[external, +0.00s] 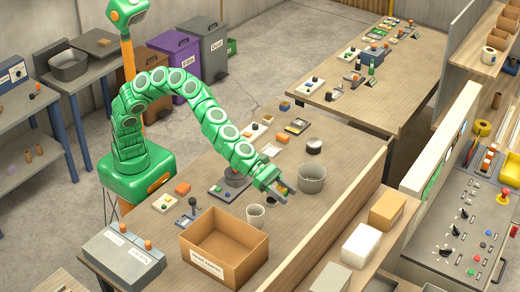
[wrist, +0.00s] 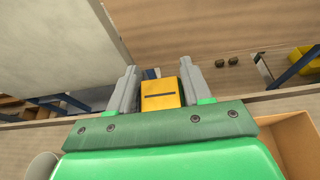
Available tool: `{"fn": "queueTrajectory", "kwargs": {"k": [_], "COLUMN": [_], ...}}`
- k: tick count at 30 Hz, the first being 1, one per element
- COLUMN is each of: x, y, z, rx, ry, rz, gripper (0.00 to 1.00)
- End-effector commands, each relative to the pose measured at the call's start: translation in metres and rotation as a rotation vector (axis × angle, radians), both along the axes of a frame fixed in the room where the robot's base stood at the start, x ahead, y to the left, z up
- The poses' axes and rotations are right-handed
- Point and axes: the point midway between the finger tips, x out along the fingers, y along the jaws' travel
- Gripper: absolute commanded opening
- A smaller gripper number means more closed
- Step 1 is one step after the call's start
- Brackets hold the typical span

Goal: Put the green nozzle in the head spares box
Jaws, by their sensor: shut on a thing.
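My gripper (external: 280,193) hangs over the near bench, to the right of the white cup and above and behind the open cardboard box (external: 204,261). The box has a white label on its front, too small to read surely; its inside looks empty. In the wrist view the box (wrist: 292,142) shows at the lower right. My gripper (wrist: 158,90) has its grey fingers around a yellow-orange block (wrist: 162,95) with a dark slot; a small dark blue part shows behind it. I cannot make out a green nozzle in the grip.
A white cup (external: 255,215) stands behind the box and a grey pot (external: 312,178) right of my gripper. A raised ledge with cartons (external: 387,209) runs along the right. Several small parts lie on the bench behind.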

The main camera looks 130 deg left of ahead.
Motion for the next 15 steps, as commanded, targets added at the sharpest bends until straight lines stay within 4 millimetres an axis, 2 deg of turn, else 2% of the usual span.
{"fn": "queueTrajectory", "kwargs": {"k": [7, 15], "x": [-0.006, -0.032], "y": [0.017, 0.068], "z": [-0.01, -0.039], "rx": [-0.004, -0.004], "ry": [0.0, -0.002], "rz": [-0.031, -0.125], "gripper": [0.15, 0.15]}}
